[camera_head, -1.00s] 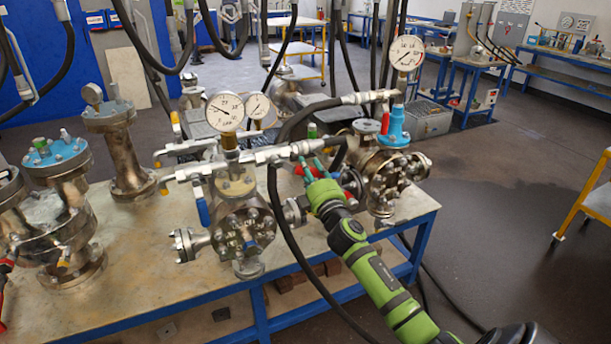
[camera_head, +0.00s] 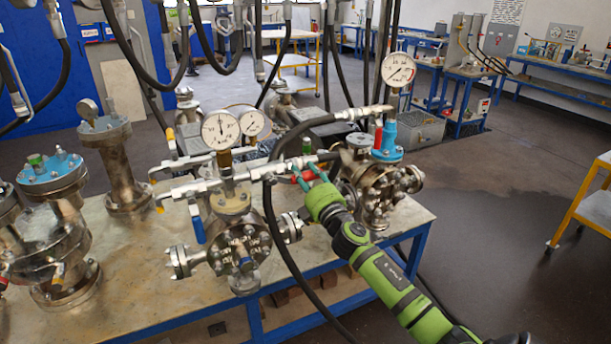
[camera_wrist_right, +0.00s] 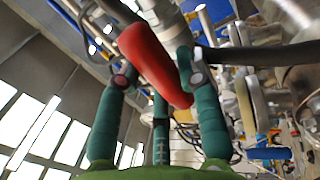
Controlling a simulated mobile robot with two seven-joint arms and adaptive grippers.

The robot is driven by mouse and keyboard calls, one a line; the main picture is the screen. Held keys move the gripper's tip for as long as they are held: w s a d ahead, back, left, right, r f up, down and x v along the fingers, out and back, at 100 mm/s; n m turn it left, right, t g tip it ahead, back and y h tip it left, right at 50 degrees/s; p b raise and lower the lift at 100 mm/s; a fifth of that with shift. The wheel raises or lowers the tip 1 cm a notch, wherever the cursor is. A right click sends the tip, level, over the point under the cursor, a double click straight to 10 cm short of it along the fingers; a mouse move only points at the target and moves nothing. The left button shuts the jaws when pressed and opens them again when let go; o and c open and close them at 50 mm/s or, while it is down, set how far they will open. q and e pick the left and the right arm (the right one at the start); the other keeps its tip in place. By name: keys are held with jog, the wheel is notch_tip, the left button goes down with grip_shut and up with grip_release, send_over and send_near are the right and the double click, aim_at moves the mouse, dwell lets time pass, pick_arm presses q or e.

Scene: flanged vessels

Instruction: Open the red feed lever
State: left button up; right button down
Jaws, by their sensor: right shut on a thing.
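The red feed lever (camera_head: 304,176) sits at the right end of the silver pipe and valve run above the front vessel (camera_head: 238,238). In the right wrist view the red lever (camera_wrist_right: 150,58) lies slanted between the green fingers. My right gripper (camera_head: 310,174) reaches in from the lower right and is shut on the lever. Its fingertips also show around the lever in the right wrist view (camera_wrist_right: 157,70). The lever's joint with the valve is partly hidden. My left gripper is not in view.
The front gauge (camera_head: 221,130) stands above the front vessel. A blue-handled valve (camera_head: 197,228) hangs left of it. A second vessel with a blue cap (camera_head: 388,138) stands close to my right gripper. A black hose (camera_head: 290,240) hangs in front.

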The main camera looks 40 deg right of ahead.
jog(key=shift+r, duration=0.1)
jog(key=c, duration=0.8)
grip_release()
jog(key=shift+s+a+f, duration=0.1)
jog(key=shift+s+f, duration=0.1)
jog(key=shift+s, duration=0.15)
jog(key=v, duration=1.1)
jog(key=shift+s, duration=0.1)
